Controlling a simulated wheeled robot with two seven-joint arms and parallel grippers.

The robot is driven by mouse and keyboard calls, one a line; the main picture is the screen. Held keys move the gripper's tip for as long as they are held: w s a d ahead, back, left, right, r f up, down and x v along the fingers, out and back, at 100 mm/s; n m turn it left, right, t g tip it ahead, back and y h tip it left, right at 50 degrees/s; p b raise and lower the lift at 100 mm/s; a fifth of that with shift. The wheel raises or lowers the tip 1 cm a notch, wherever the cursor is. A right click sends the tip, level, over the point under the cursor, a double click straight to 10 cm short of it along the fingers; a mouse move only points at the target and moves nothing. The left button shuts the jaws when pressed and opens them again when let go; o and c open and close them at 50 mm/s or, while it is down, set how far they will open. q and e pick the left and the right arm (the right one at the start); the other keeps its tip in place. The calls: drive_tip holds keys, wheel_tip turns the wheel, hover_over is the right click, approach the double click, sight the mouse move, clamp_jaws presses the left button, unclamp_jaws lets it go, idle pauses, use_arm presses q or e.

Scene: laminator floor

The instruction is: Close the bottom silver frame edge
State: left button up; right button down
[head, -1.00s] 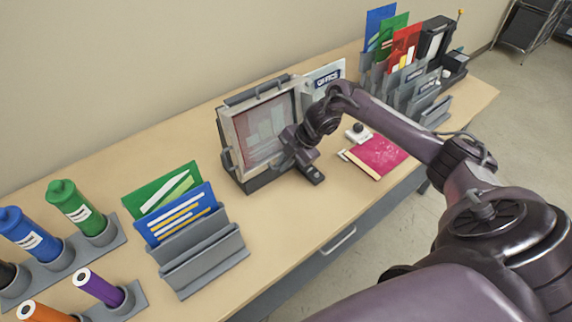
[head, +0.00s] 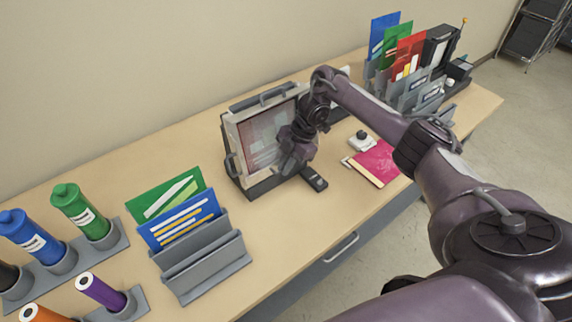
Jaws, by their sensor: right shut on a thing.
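The framed unit (head: 230,136) stands tilted up on a dark base on the table. It has a silver frame around a sheet with a reddish border. My right gripper (head: 290,166) is at the lower right part of the frame, shut on the silver frame edge as far as I can tell. The arm hides the right side of the frame and the gripped spot. The bottom silver edge (head: 262,176) shows only in part, left of the gripper. My left gripper is not in view.
A magenta booklet (head: 378,163) and a small white item (head: 362,141) lie farther right. A grey file holder (head: 205,262) stands at front left, beside capped tubes (head: 82,210). File racks (head: 412,92) fill the back right.

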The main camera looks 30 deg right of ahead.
drive_tip(key=c, duration=1.8)
unclamp_jaws()
drive_tip(key=shift+f, duration=0.1)
drive_tip(key=p+v, duration=0.1)
drive_tip(key=v, duration=0.7)
drive_tip(key=shift+f, duration=0.1)
drive_tip(key=shift+s, duration=0.1)
